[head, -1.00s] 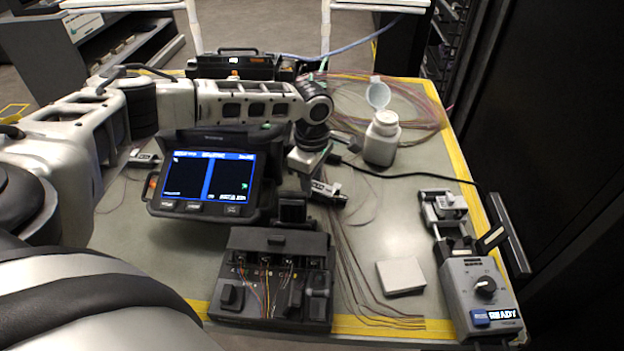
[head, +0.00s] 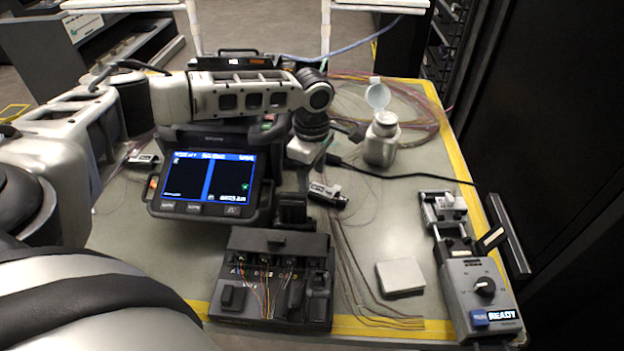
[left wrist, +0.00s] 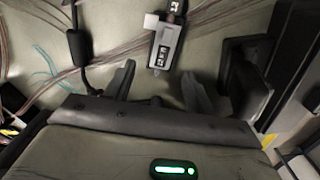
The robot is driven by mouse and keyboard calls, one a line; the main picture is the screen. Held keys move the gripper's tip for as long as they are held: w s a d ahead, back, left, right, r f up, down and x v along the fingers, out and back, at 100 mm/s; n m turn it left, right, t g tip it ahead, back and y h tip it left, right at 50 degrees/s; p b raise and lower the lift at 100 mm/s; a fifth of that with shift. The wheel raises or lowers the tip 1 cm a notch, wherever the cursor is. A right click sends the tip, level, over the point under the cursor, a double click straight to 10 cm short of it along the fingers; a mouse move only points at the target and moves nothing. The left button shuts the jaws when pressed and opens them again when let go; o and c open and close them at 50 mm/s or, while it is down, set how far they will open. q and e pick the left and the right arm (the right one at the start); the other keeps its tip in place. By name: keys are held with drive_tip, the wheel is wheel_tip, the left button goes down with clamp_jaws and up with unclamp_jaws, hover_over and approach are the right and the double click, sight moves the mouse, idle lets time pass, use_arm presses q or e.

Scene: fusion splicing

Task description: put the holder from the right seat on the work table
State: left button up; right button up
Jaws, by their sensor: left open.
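A small grey and black holder (head: 328,194) with a label lies on the work table (head: 370,235), just right of the splicer. In the left wrist view the holder (left wrist: 165,45) lies beyond the fingertips, roughly centred between them. My left gripper (head: 304,158) is above and behind it in the head view, beside the splicer's right side. Its two fingers (left wrist: 158,72) are apart with nothing gripped. A similar holder (head: 142,160) lies left of the splicer (head: 208,182). My left forearm hides the splicer's top, so its seats cannot be seen. My right gripper is not in view.
A black fiber tray (head: 272,270) stands in front. A pale square pad (head: 400,277) and a grey device reading READY (head: 480,290) are on the right. Loose fibers and a black cable cross the table.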

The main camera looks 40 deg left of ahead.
sight(312, 186)
use_arm(q)
wheel_tip(312, 186, up, 9)
drive_tip(key=shift+r, duration=0.15)
idle(0.6)
